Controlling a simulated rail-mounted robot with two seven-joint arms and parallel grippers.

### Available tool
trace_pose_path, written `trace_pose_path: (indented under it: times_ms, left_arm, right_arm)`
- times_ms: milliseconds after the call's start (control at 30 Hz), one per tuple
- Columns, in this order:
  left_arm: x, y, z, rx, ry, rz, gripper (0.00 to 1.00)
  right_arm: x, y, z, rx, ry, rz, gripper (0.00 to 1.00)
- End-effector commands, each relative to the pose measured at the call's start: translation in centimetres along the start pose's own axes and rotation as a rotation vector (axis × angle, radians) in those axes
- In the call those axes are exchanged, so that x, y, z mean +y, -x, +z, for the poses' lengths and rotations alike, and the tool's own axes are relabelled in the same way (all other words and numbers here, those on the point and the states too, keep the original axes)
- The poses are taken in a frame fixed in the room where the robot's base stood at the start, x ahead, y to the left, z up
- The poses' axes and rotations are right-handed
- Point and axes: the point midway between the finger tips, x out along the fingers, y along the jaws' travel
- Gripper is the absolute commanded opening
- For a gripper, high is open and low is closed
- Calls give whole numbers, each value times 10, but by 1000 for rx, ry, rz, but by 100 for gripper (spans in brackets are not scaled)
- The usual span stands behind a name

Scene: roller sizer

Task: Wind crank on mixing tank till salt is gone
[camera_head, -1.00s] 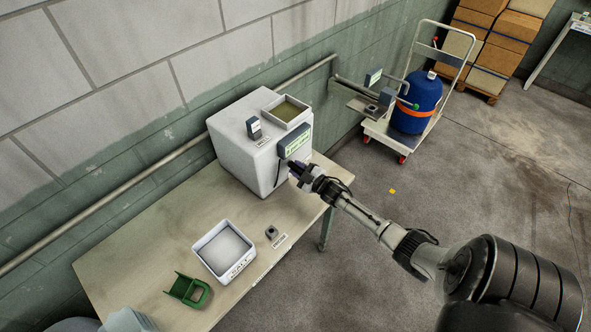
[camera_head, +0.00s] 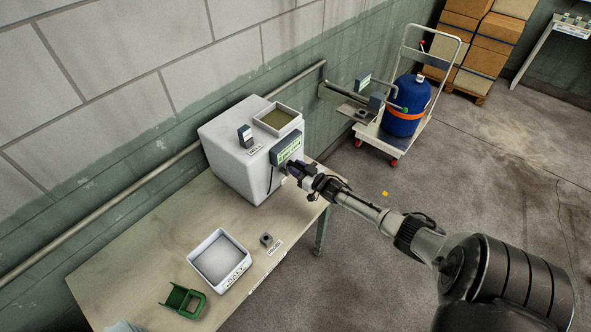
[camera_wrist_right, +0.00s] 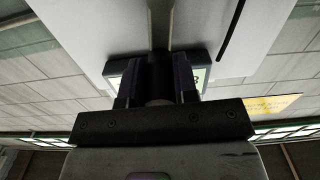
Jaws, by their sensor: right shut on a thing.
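The mixing tank is a white box (camera_head: 235,165) on the table, with an open tray (camera_head: 278,120) of olive-brown contents on top and a display with green text (camera_head: 286,149) on its right-hand face. My right gripper (camera_head: 290,168) is at that face, just below the display. It is shut on a part that I take for the crank handle, mostly hidden by the fingers. In the right wrist view the dark fingers (camera_wrist_right: 157,85) close around a small grey rounded piece (camera_wrist_right: 158,102). A white bin labelled SALT (camera_head: 219,258) sits on the table. My left gripper is not in view.
A green scoop-like holder (camera_head: 184,299) and a small grey block (camera_head: 266,240) lie on the table (camera_head: 150,240). A trolley with a blue tank (camera_head: 407,105) stands behind at right, before stacked boxes (camera_head: 495,45). The floor right of the table is open.

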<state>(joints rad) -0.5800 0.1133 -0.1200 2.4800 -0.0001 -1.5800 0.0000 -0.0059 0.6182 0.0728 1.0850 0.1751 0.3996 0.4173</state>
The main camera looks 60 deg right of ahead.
Motion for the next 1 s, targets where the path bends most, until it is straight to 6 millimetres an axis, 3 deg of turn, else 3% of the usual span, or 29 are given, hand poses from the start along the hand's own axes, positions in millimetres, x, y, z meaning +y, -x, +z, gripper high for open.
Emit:
trace_pose_path:
  times_ms: [600, 633, 867, 1000]
  left_arm:
    - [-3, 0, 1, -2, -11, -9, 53]
    - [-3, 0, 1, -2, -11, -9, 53]
    - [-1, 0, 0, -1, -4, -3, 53]
    - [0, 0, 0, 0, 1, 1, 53]
  right_arm:
    - [2, 0, 1, -1, -33, 1, 4]
    - [2, 0, 1, -1, -33, 1, 29]
    - [2, 0, 1, -1, -33, 1, 51]
    - [2, 0, 1, -1, -33, 0, 53]
